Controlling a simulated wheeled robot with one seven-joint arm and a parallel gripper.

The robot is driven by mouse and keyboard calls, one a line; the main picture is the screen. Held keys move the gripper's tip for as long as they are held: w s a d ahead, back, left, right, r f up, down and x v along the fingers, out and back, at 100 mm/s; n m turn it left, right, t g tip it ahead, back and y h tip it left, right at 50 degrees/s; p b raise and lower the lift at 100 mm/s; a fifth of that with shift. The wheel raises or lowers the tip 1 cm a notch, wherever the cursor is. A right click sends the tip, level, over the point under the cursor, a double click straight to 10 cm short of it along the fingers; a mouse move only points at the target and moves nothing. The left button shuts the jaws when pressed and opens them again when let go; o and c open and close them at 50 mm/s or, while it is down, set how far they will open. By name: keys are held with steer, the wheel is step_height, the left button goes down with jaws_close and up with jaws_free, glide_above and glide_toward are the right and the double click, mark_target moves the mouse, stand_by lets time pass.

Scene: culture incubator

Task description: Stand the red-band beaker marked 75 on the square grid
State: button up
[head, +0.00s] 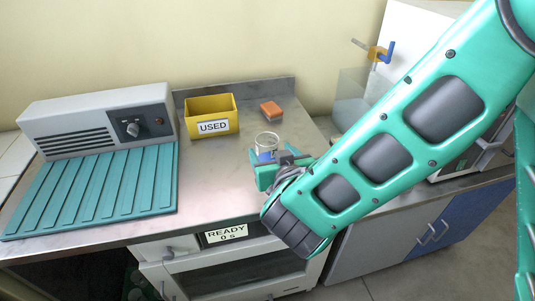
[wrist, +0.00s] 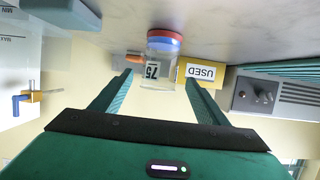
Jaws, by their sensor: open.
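A clear beaker (head: 267,141) stands upright on the metal counter, with blue showing low in it. In the upside-down wrist view, the beaker (wrist: 160,72) carries a dark 75 mark, with a red band and blue near its base. My gripper (head: 278,162) is open at the beaker's near side. In the wrist view, the fingers of my gripper (wrist: 159,80) point towards the beaker, one to each side; I cannot tell how far it is between them. My gripper partly hides its lower part in the head view. I see no square grid clearly.
A teal ribbed mat (head: 95,190) lies left, before a grey box unit (head: 97,121). A clear tank (head: 352,100) is at the right. A READY display (head: 227,233) is below the counter.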

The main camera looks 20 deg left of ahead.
mark_target(265, 141)
steer(key=shift+x, duration=2.65)
steer(key=shift+w+r, duration=0.1)
steer(key=shift+r, duration=0.05)
steer(key=shift+c, duration=0.3)
steer(key=c, duration=1.2)
steer(key=shift+r, duration=0.15)
